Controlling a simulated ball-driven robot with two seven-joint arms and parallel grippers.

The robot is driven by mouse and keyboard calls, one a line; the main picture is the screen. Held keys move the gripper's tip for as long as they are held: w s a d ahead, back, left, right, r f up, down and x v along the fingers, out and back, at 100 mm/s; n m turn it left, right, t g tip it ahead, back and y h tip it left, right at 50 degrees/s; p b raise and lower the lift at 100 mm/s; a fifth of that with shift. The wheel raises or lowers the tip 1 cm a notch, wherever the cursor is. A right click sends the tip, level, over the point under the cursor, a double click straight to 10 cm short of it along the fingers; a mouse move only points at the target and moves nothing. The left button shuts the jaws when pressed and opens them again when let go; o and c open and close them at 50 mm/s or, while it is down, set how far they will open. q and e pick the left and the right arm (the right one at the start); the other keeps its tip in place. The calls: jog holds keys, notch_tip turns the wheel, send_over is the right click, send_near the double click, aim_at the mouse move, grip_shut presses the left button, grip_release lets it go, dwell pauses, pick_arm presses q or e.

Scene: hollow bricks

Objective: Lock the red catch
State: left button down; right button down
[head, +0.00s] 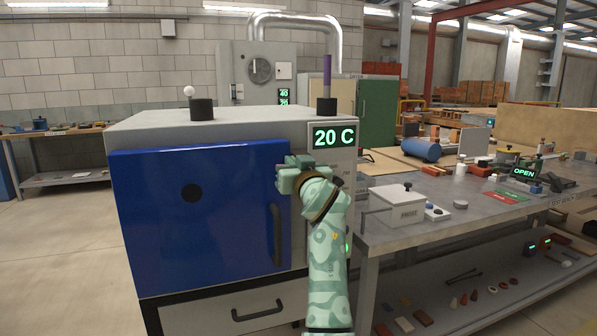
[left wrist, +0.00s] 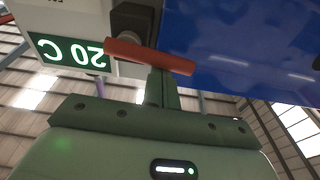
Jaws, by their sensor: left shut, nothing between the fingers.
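The red catch (left wrist: 150,56) is a bar on a dark mount (left wrist: 134,22) beside the blue door. In the left wrist view it lies nearly level, slightly slanted, with one end reaching in front of the door (left wrist: 240,40). In the head view my gripper hides it. My left gripper (head: 292,176) is at the upper right edge of the shut blue door (head: 200,220). Its fingers (left wrist: 162,88) are together and empty, right at the bar; I cannot tell whether they touch it. My right gripper is in neither view.
The oven's display (head: 334,136) reads 20 C. A black door handle (head: 276,234) is below my gripper. A purple rod (head: 327,78) and a white ball (head: 189,91) stand on the oven. A metal bench (head: 440,215) with a white box (head: 395,205) is close on the right.

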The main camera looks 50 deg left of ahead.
pick_arm(q)
jog(key=shift+s+f+n+b, duration=0.1)
jog(key=shift+f+n+b, duration=0.1)
jog(key=shift+n+b, duration=0.25)
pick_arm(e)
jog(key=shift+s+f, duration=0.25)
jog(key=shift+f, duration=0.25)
pick_arm(q)
jog(key=shift+r, duration=0.1)
